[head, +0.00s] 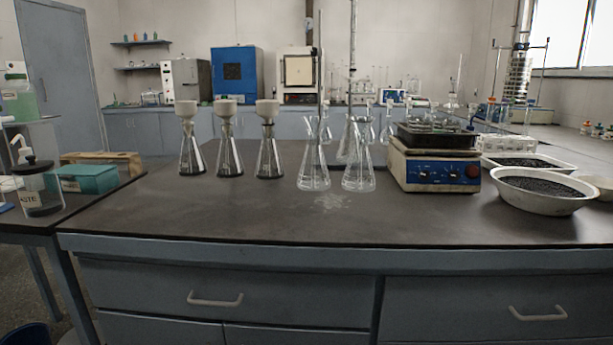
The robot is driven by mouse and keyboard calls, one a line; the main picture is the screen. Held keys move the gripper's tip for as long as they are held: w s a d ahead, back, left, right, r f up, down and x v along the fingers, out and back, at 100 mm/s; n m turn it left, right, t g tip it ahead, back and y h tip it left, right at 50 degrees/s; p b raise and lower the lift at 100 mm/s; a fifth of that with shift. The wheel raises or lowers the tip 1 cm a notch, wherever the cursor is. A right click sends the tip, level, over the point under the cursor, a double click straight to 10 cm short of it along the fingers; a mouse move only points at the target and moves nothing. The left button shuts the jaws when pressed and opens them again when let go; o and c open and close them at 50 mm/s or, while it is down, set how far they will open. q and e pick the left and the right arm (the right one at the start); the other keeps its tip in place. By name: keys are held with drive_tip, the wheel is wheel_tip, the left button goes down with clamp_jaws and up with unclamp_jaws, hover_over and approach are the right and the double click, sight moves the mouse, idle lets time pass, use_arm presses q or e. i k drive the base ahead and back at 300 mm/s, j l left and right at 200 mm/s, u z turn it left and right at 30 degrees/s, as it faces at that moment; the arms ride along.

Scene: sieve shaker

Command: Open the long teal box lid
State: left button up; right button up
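A teal box (85,179) sits on the dark side table at the left in the head view. Its top looks flat and closed, but it is too small to tell the lid from the body. A jar with a dark lid stands in front of its left end and hides part of it. Neither of my grippers shows in the head view.
The waste jar (40,187) stands close to the teal box, and a wooden box (102,160) lies behind it. The dark bench (200,215) holds several flasks, a hotplate (433,165) and a white basin (545,190). The bench's front left is clear.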

sight(68, 171)
drive_tip(key=l, duration=0.3)
drive_tip(key=u, duration=1.45)
drive_tip(key=i+j+z, duration=0.1)
drive_tip(key=i+j, duration=0.1)
